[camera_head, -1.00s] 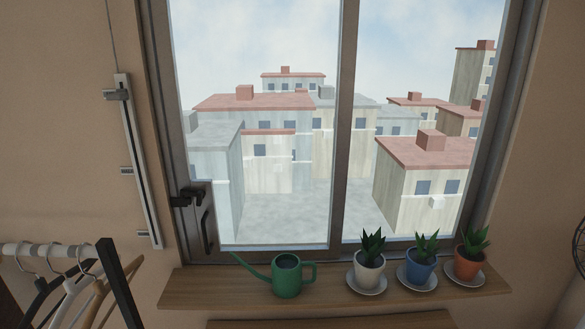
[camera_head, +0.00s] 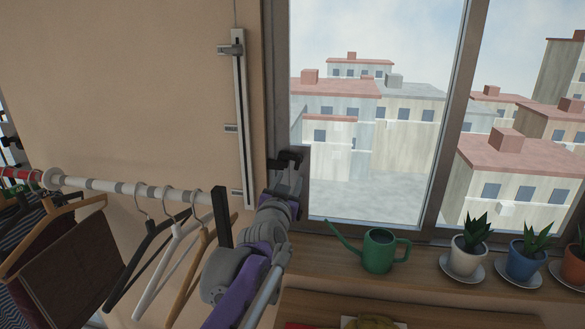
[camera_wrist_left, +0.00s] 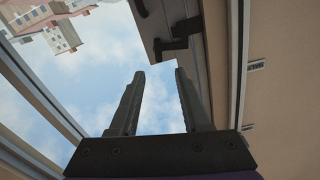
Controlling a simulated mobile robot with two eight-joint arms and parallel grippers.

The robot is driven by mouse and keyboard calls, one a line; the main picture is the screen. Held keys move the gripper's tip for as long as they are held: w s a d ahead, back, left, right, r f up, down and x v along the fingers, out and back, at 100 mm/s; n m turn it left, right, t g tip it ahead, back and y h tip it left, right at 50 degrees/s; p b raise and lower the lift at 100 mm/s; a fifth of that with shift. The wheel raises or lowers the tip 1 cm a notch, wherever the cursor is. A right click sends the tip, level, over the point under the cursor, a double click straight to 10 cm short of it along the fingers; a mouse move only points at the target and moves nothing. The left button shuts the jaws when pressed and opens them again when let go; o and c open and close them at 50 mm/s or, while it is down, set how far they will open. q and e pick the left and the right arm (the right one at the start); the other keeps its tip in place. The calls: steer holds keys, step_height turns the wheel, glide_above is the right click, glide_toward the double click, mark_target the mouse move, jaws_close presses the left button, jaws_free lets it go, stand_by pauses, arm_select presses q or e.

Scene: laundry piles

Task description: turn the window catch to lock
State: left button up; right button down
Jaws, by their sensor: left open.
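The window catch (camera_head: 288,157) is a small dark lever on the left side of the window frame. It also shows in the left wrist view (camera_wrist_left: 171,47), on the grey plate just beyond my fingertips. My left gripper (camera_head: 287,176) is just below the catch in the head view, and my arm hides the frame under it. In the left wrist view my left gripper (camera_wrist_left: 160,75) is open, with clear space and sky between its fingers. The catch lies ahead of the gap, not between the fingers; contact cannot be told. My right gripper is out of view.
A green watering can (camera_head: 379,251) and several potted plants stand on the wooden sill (camera_head: 420,276). A clothes rail (camera_head: 120,188) with hangers and garments is at the left. A vertical metal rail (camera_head: 241,120) is on the wall left of the window.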

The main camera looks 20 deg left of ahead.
mark_target(298, 162)
arm_select(q)
steer(key=p+x, duration=0.1)
steer(key=x, duration=0.7)
steer(key=shift+w+r+p, duration=0.1)
steer(key=shift+w+p, duration=0.25)
steer(key=shift+w, duration=0.05)
steer(key=shift+w+a, duration=0.1)
steer(key=shift+w, duration=0.55)
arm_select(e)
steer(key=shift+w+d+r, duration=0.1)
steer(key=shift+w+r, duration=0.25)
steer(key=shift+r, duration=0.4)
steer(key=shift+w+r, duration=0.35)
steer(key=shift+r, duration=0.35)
arm_select(q)
steer(key=shift+c, duration=0.3)
jaws_close()
